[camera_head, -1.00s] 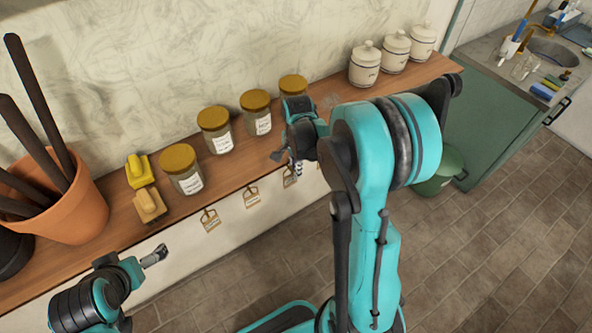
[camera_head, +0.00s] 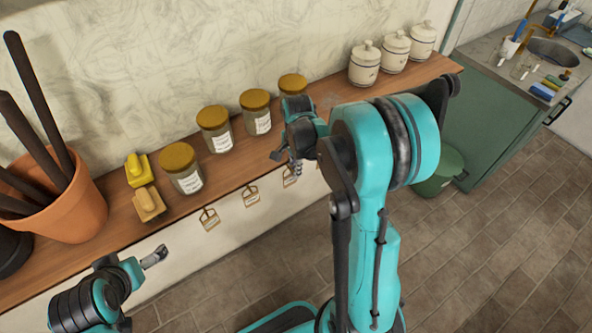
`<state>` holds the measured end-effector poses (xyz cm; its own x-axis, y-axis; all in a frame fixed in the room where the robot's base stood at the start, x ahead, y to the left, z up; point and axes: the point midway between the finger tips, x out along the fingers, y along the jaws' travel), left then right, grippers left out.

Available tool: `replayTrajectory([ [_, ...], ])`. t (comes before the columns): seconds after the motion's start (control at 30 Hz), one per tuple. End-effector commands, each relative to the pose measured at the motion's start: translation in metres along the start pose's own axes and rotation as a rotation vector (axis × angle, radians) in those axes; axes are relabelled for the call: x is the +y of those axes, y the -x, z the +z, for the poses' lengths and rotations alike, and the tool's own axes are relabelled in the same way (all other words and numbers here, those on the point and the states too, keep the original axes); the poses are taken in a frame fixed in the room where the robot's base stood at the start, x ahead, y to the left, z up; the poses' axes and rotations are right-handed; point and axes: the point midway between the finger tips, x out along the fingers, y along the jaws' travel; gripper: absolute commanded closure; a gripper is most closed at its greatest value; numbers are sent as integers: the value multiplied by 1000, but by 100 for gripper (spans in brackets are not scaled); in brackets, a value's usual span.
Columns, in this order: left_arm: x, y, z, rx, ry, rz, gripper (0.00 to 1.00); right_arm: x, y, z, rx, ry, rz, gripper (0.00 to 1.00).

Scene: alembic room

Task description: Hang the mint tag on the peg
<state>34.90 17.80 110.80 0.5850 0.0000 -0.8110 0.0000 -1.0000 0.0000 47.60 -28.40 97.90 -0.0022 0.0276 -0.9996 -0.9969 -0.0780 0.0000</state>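Small pale tags in brass-coloured holders hang along the shelf's front edge: a left one (camera_head: 209,219), a middle one (camera_head: 251,195) and a right one (camera_head: 289,177). No mint colour can be made out on any of them, and I cannot pick out the mint tag or a bare peg. My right gripper (camera_head: 286,161) is at the shelf edge, just above the right tag and partly covering it. Its fingers look spread apart, with nothing clearly between them. My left gripper (camera_head: 155,256) is low at the left, in front of the shelf and apart from the tags; its finger gap is not visible.
A green bin (camera_head: 437,178) stands behind my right arm. The floor at the right is clear.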

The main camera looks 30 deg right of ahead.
Motion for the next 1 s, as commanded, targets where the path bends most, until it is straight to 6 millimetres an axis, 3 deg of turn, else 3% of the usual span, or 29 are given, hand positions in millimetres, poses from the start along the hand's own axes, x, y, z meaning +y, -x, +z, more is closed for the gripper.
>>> replayTrajectory([
  [0.37, 0, 0, 0, 0, 0, 0, 2, -5, 8, 0, 0, 2, -11, 72],
  [0.8, 0, 0, 0, 0, 0, 0, 2, 2, 96, 0, 0, 0, -7, 71],
  [1.0, 0, 0, 0, 0, 0, 0, 2, 4, 118, 0, 0, 0, -5, 71],
])
